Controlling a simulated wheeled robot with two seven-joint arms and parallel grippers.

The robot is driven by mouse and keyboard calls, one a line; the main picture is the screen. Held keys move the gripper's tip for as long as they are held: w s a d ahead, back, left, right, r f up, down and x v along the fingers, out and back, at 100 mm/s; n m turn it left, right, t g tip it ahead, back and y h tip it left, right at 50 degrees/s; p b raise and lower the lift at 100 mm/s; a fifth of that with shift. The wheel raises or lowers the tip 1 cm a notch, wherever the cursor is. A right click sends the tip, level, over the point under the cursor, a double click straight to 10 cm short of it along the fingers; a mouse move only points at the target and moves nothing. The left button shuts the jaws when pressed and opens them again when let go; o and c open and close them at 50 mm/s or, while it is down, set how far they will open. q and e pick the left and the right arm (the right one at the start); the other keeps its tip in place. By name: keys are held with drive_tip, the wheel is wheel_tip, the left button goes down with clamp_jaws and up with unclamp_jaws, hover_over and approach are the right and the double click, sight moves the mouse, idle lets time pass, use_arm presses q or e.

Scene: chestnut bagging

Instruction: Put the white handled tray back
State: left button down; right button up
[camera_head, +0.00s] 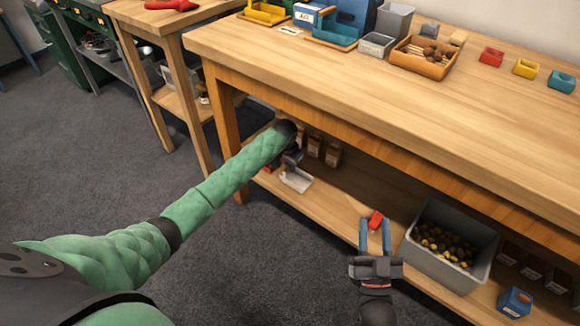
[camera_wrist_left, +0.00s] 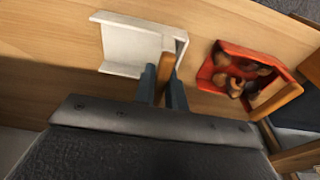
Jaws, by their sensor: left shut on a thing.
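The white handled tray (camera_head: 297,180) is at the lower shelf under the bench, by the left end. In the left wrist view the white tray (camera_wrist_left: 128,46) shows its pale open body and a short wooden handle (camera_wrist_left: 166,68). My left gripper (camera_wrist_left: 164,88) is shut on that handle. In the head view my left gripper (camera_head: 291,160) is small and partly hidden by my arm. I cannot tell whether the tray touches the shelf. My right gripper (camera_head: 375,238) has its blue fingers apart over the shelf's front edge, with a small red object (camera_head: 375,220) near the tips.
A red handled tray with brown pieces (camera_wrist_left: 232,72) lies right of the white tray in the wrist view. A grey bin of chestnuts (camera_head: 450,250) and a blue box (camera_head: 515,302) stand on the lower shelf (camera_head: 335,205). The bench top (camera_head: 330,75) overhangs the shelf.

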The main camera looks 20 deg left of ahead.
drive_tip(key=shift+r, duration=0.3)
use_arm(q)
drive_tip(key=shift+f, duration=0.1)
use_arm(e)
drive_tip(key=shift+f, duration=0.3)
drive_tip(key=shift+w+f, duration=0.1)
drive_tip(key=shift+f, duration=0.2)
drive_tip(key=shift+f, duration=0.1)
use_arm(q)
drive_tip(key=c, duration=1.5)
unclamp_jaws()
use_arm(e)
drive_tip(key=shift+s+f, duration=0.2)
drive_tip(key=shift+f, duration=0.05)
use_arm(q)
drive_tip(key=shift+o, duration=0.2)
